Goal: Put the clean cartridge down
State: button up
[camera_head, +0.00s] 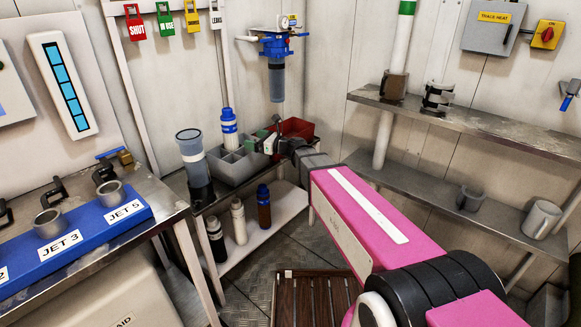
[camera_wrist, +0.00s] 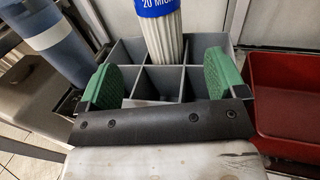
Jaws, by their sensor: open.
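The clean cartridge (camera_head: 229,128), white and pleated with a blue label, stands upright at the grey divided crate (camera_head: 227,173). In the wrist view the cartridge (camera_wrist: 166,35) rises from the middle column of the crate (camera_wrist: 125,53); its top is out of frame, and I cannot tell exactly which cell its foot is in. My gripper (camera_wrist: 163,80) is open, its green pads wide apart with nothing between them. The cartridge is just beyond the pads, apart from them. In the head view my gripper (camera_head: 267,141) is at the crate's right side.
A red bin (camera_head: 299,127) is right of the crate. A clear-topped canister (camera_head: 191,150) with a pale band stands left of it. A blue-headed filter housing (camera_head: 276,75) hangs on the wall behind. Several bottles (camera_head: 239,221) stand on the lower shelf. Other crate cells look empty.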

jog(key=s+d+f+n+g+h, duration=0.2)
jog(key=s+d+f+n+h, duration=0.25)
jog(key=d+f+n, duration=0.3)
jog(key=s+d+f+n+g+h, duration=0.3)
jog(key=s+d+f+n+h, duration=0.1)
jog(key=s+d+f+n, duration=0.3)
jog(key=s+d+f+n+g+h, duration=0.1)
jog(key=s+d+f+n+h, duration=0.2)
jog(key=d, duration=0.6)
jog(key=s+d+f+n+g+h, duration=0.1)
jog(key=s+d+f+n+h, duration=0.2)
jog(key=d, duration=0.7)
jog(key=shift+s+n+h, duration=0.95)
jog(key=shift+s+n, duration=0.2)
jog(key=shift+s, duration=0.05)
